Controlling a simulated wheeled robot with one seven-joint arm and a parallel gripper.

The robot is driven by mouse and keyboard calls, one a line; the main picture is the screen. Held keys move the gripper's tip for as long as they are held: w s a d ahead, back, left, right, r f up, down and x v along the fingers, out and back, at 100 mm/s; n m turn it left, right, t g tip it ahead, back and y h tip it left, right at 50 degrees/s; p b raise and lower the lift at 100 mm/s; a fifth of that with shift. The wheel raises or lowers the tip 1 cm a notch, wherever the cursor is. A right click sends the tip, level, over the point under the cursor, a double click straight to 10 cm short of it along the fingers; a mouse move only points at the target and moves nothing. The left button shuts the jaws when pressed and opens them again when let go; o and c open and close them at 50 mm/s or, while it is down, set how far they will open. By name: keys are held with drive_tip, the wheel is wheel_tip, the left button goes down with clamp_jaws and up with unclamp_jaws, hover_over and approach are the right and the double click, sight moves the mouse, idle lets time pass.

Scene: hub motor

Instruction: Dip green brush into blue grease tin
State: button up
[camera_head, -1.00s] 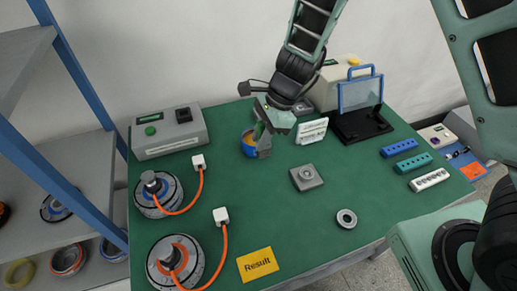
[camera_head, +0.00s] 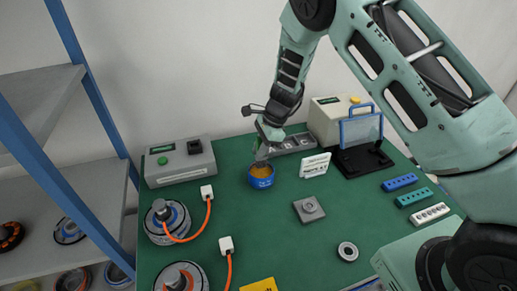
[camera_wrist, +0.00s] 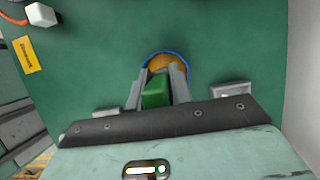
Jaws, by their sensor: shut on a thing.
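The blue grease tin (camera_head: 261,183) stands on the green table with orange-brown grease inside. My gripper (camera_head: 261,158) is just above the tin's back edge, pointing down. In the wrist view my gripper (camera_wrist: 160,80) is shut on the green brush (camera_wrist: 156,93), whose green handle shows between the fingers. The blue rim of the tin (camera_wrist: 166,53) and its grease show just beyond the fingertips. The brush's bristles are hidden, so I cannot tell whether they touch the grease.
A grey box with buttons (camera_head: 180,162) stands left of the tin, and a white sign (camera_head: 315,165) stands to the right. A grey block (camera_head: 309,209) lies in front on the right. Two round motors with orange cables (camera_head: 168,222) are at the left.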

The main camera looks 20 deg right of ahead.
sight(259, 163)
drive_tip(key=shift+f, duration=0.45)
drive_tip(key=shift+f, duration=0.1)
drive_tip(key=shift+f+b, duration=1.9)
drive_tip(key=shift+f, duration=0.55)
drive_tip(key=shift+r+p, duration=3.35)
drive_tip(key=shift+r, duration=0.9)
